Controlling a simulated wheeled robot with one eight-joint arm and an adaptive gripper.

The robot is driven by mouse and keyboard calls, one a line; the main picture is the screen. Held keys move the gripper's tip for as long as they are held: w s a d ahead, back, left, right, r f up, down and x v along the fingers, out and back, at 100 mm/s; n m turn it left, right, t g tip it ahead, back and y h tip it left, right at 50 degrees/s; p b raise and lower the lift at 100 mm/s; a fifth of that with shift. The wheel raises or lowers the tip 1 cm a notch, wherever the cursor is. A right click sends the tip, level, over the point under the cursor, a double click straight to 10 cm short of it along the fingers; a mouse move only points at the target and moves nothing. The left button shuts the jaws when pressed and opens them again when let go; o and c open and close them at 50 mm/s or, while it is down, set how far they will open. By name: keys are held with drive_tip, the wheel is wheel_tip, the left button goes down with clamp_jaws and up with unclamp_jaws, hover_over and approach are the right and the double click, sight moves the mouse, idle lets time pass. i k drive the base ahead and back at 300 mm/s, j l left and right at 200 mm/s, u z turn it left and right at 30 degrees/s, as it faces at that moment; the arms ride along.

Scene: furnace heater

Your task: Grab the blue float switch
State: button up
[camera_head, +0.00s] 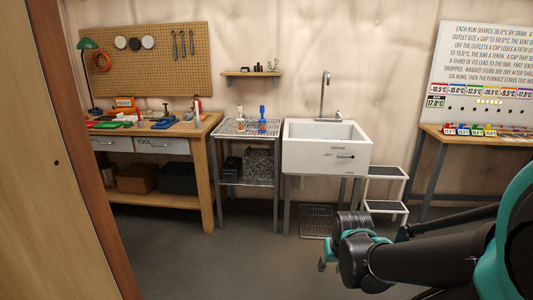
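A blue upright object (262,120), which looks like the blue float switch, stands on the top of a metal rack table (234,130) left of the sink. It is too small to make out in detail. A white and orange upright object (240,117) stands just left of it on the same top. My gripper (325,263) is at the lower right, low in front of the sink and well apart from the blue object. Its fingers are mostly hidden by my arm, so I cannot tell whether it is open.
A cluttered workbench (207,148) stands left of the rack, with another blue item (165,122) on it. The white sink (327,152) and a step stool (385,208) are to the right. A wooden panel (55,170) blocks the near left. The middle floor is clear.

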sight(262, 128)
drive_tip(key=i, duration=1.85)
